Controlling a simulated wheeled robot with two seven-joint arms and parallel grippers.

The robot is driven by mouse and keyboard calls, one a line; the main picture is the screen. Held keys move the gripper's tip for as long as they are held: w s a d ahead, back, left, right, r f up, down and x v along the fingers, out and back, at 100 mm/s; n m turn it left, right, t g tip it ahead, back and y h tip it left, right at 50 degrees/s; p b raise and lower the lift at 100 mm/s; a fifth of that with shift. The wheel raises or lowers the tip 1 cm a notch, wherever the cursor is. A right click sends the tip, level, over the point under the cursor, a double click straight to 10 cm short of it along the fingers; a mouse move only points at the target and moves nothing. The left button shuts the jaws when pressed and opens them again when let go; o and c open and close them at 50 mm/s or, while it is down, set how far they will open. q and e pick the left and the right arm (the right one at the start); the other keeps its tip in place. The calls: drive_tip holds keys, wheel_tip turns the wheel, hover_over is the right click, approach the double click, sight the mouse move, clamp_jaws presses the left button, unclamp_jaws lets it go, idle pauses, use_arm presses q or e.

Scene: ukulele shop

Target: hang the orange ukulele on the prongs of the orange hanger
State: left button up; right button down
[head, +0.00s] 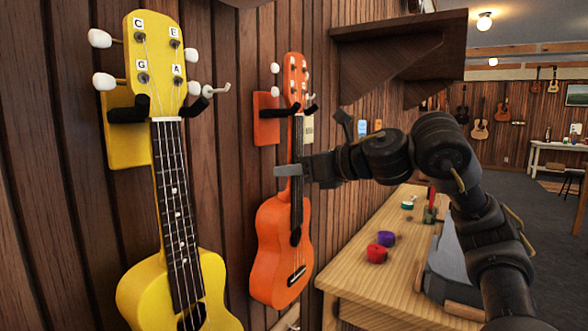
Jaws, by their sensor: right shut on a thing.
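The orange ukulele (280,240) is upright, headstock up, in front of the wooden wall. The orange hanger (266,122) is a plate on that wall with dark padded prongs (278,111). The ukulele's headstock (295,78) shows above the prongs, and its upper neck is level with them, seemingly between them. I cannot tell whether its weight rests on them. My right gripper (293,171) reaches in from the right and is shut on the neck, below the hanger. My left gripper is not in view.
A yellow ukulele (178,265) hangs on a yellow hanger (125,140) at the left. A dark wall shelf (400,45) juts out above my right arm. A wooden counter (350,285) with purple and red round items stands below right.

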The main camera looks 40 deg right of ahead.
drive_tip(key=shift+s+d, duration=0.1)
drive_tip(key=shift+s, duration=0.2)
drive_tip(key=shift+s+d, duration=0.15)
drive_tip(key=shift+s, duration=0.25)
idle(0.4)
drive_tip(key=c, duration=0.9)
unclamp_jaws()
drive_tip(key=shift+o, duration=0.2)
drive_tip(key=shift+s, duration=0.1)
drive_tip(key=shift+v, duration=0.95)
drive_tip(key=shift+d+f, duration=0.1)
drive_tip(key=shift+f, duration=0.1)
